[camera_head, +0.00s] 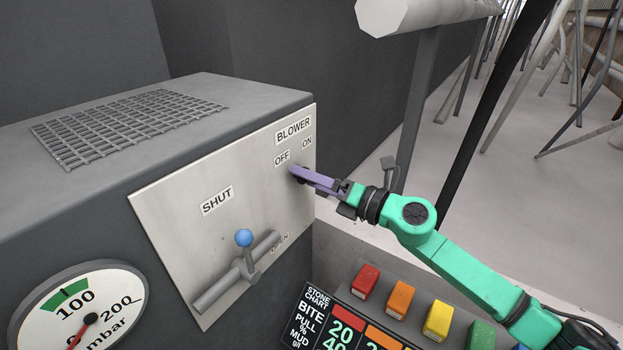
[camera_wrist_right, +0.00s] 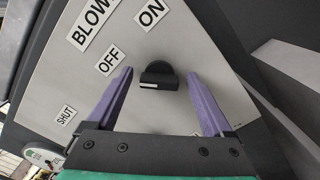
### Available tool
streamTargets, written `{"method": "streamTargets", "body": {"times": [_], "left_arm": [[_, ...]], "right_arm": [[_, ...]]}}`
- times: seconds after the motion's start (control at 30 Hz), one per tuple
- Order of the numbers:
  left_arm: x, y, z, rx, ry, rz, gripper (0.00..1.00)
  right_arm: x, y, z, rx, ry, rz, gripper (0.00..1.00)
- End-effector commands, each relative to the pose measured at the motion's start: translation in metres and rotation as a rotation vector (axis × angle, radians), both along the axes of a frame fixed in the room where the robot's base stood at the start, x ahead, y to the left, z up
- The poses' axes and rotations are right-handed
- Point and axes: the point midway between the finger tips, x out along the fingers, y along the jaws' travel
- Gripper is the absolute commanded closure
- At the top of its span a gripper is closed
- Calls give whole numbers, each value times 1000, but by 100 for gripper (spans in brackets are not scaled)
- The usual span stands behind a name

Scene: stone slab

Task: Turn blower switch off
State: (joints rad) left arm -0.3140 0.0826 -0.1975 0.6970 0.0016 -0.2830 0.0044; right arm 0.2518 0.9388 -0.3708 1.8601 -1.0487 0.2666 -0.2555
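The blower switch is a black knob (camera_wrist_right: 158,75) on a pale panel. A short white mark shows on its face; I cannot tell which label it points to. The OFF label (camera_wrist_right: 110,61) and ON label (camera_wrist_right: 151,12) sit near it, and they also show in the head view under the BLOWER label (camera_head: 294,129). My right gripper (camera_wrist_right: 160,90) is open, with one purple finger on each side of the knob and a gap on both sides. In the head view my right gripper (camera_head: 303,174) reaches the panel from the right and mostly hides the knob. My left gripper is out of view.
A lever with a blue ball (camera_head: 243,238) sits lower on the panel, between the SHUT and OPEN labels. A round gauge (camera_head: 84,312) is at lower left. Coloured blocks (camera_head: 438,320) and a stone chart (camera_head: 310,318) lie below my right arm. A thick pale bar (camera_head: 425,12) crosses above.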

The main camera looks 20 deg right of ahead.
Motion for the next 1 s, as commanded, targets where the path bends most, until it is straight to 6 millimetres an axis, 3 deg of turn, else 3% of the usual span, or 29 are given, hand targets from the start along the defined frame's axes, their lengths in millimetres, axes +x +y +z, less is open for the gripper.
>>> {"method": "streamTargets", "body": {"times": [0.37,0.7,1.0], "left_arm": [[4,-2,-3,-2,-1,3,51],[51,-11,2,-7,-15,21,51],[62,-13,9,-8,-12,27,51]], "right_arm": [[-6,-6,-2,3,1,-3,15],[-46,-38,-5,0,5,0,15],[-89,-74,-1,7,5,-2,15]]}}
